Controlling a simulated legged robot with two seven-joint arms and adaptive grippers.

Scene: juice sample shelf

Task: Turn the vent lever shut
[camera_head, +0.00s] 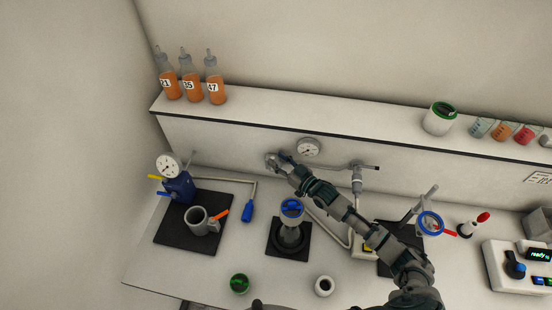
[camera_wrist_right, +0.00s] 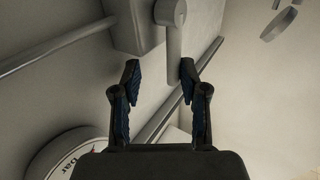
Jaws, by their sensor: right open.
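The vent lever is most likely the grey lever (camera_wrist_right: 174,45) in the right wrist view. It hangs from a round hub on a grey block (camera_wrist_right: 130,25), and its free end reaches down between my fingertips, nearer the right-hand finger. My right gripper (camera_head: 276,159) is at the wall behind the bench, just left of a round gauge (camera_head: 308,147). In the wrist view this gripper (camera_wrist_right: 160,72) is open, with a gap on the lever's left side. In the head view my gripper largely hides the lever. My left gripper is not in view.
A wall pipe with a second valve (camera_head: 358,178) is right of my gripper. Below stand a blue-topped vessel (camera_head: 291,210), a grey mug (camera_head: 202,222) and a blue pump with gauge (camera_head: 179,188). Orange bottles (camera_head: 190,87) stand on the shelf (camera_head: 300,118) above.

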